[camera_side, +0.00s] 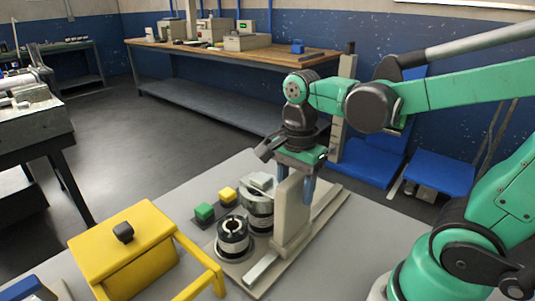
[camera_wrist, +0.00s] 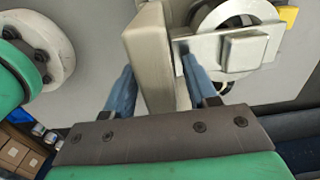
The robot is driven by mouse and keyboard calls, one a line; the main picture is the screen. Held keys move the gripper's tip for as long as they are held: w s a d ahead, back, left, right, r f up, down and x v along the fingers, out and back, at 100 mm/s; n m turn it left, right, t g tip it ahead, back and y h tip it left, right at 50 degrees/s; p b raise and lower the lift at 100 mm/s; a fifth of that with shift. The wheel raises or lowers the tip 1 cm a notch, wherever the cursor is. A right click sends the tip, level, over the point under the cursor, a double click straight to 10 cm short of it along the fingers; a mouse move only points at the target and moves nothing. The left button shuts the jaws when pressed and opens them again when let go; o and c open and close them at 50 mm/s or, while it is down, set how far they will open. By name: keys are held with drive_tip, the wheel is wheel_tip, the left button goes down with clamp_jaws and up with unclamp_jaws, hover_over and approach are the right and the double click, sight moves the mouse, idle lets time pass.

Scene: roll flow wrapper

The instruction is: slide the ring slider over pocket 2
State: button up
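A beige upright block (camera_side: 289,212) stands on the base beside two ring-shaped pockets. In the wrist view a silver plate with a raised block (camera_wrist: 240,50) lies beside it, over a round ring. This looks like the ring slider; its small grey block (camera_side: 261,182) shows above the farther pocket (camera_side: 257,207). The nearer pocket (camera_side: 233,237) has a dark and white roll and is uncovered. No numbers can be read. My gripper (camera_wrist: 158,68) is above the base with its blue fingers on either side of the beige block, with narrow gaps visible. Contact is unclear.
A light rail (camera_side: 328,210) runs along the base beside the beige block. Green (camera_side: 204,211) and yellow (camera_side: 228,195) blocks stand to the left. A yellow stand (camera_side: 125,250) is at the front left.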

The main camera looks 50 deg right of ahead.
idle(0.3)
drive_tip(key=shift+r, duration=2.8)
drive_tip(key=shift+f, duration=0.1)
wheel_tip(320, 180, down, 5)
drive_tip(key=shift+f, duration=0.1)
drive_tip(key=d, duration=0.6)
drive_tip(key=shift+d, duration=0.35)
drive_tip(key=shift+f, duration=0.1)
